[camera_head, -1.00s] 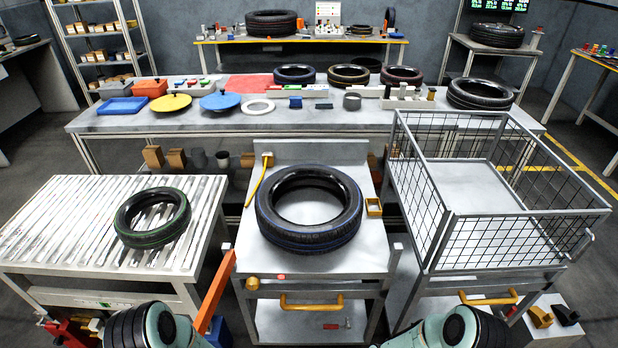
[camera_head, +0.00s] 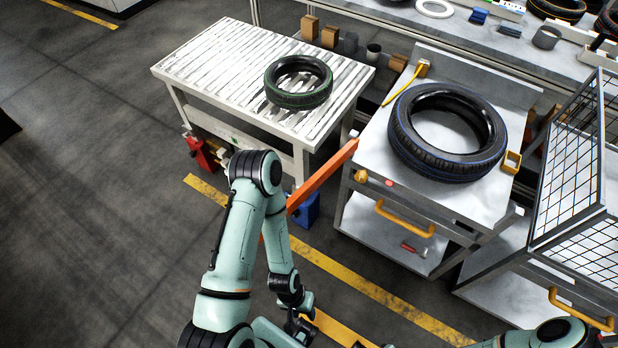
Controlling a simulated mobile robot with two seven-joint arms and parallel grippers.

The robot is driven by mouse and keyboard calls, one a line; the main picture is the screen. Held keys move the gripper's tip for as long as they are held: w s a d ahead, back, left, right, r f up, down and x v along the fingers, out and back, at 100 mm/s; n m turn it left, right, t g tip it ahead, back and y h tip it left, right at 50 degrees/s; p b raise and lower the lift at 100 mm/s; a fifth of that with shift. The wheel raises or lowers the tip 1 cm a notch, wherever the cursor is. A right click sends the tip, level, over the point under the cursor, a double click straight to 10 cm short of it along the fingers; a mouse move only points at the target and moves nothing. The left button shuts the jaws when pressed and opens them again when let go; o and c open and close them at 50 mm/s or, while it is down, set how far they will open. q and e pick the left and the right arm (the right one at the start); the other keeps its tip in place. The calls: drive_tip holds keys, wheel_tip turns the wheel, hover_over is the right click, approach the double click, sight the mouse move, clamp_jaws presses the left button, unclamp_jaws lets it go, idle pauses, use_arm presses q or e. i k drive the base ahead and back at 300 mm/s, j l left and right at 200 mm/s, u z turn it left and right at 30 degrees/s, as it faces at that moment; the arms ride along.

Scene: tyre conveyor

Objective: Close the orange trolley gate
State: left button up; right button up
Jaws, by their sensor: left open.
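The orange gate (camera_head: 330,172) is a long bar that slants from the left front corner of the grey trolley (camera_head: 445,203) down toward my left arm. It stands swung out from the trolley's front, and its lower part is hidden behind my arm. My left gripper (camera_head: 301,328) is low at the bottom of the view, below the gate and apart from it. It is open and its fingers are small and partly hidden. Part of my right arm shows at the bottom right, but its gripper is out of view.
A blue-marked tyre (camera_head: 405,150) lies on the trolley. A green-marked tyre (camera_head: 300,101) lies on the roller table (camera_head: 215,75) at left. A mesh cage (camera_head: 545,235) stands at right. Clear floor with yellow lines (camera_head: 380,290) lies in front.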

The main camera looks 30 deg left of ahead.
sight(308, 188)
drive_tip(key=k+j+z, duration=0.45)
drive_tip(key=z, duration=0.25)
drive_tip(key=k+j+z, duration=0.1)
drive_tip(key=j, duration=0.25)
drive_tip(key=k+j+z, duration=0.15)
drive_tip(key=j, duration=1.25)
drive_tip(key=j+z, duration=0.15)
drive_tip(key=j, duration=0.3)
drive_tip(key=k+j+z, duration=0.1)
drive_tip(key=j, duration=0.4)
drive_tip(key=k, duration=0.05)
